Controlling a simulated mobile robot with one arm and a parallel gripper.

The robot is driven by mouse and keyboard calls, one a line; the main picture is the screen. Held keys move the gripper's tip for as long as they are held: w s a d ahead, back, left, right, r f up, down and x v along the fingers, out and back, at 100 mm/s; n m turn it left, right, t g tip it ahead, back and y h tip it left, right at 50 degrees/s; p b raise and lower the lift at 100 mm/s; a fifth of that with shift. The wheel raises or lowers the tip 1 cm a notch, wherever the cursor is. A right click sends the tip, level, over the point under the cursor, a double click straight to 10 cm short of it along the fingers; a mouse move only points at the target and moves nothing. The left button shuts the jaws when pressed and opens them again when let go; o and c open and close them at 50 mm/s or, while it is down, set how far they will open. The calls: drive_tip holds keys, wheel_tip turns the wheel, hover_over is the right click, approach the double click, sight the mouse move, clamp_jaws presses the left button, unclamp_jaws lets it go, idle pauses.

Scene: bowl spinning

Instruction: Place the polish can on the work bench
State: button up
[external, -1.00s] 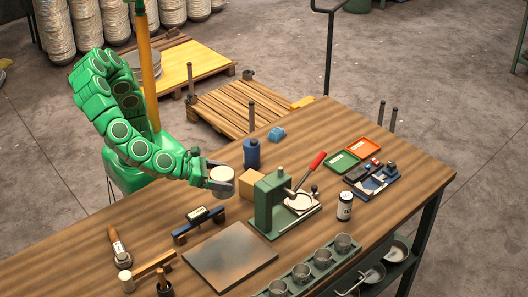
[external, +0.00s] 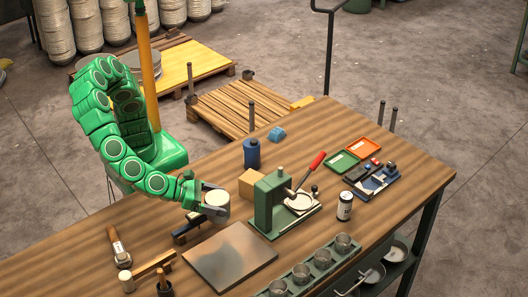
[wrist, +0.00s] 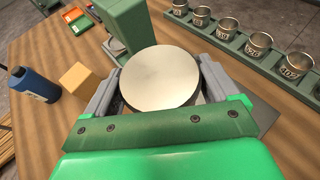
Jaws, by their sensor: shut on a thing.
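My gripper (external: 214,204) is shut on a round, pale-topped can, which I take to be the polish can (external: 216,197). In the wrist view the can (wrist: 160,78) sits upright between the two grey fingers of my gripper (wrist: 160,85), its flat lid facing the camera. The wooden work bench (external: 420,170) lies beneath it.
The green press (external: 268,205) stands just right of the can, with a cardboard block (external: 250,184) and a blue bottle (external: 251,153) behind. A metal plate (external: 230,257) lies in front. A rack of cups (external: 310,268) stands front right.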

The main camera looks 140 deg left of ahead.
drive_tip(key=shift+w+d+f, duration=0.1)
drive_tip(key=shift+w+f, duration=1.15)
drive_tip(key=shift+f, duration=0.45)
drive_tip(key=shift+w+f, duration=1.3)
drive_tip(key=shift+f, duration=0.4)
drive_tip(key=shift+w+d+f, duration=0.1)
drive_tip(key=shift+w+f, duration=1.15)
drive_tip(key=shift+f, duration=0.45)
drive_tip(key=shift+f, duration=0.1)
drive_tip(key=o, duration=1)
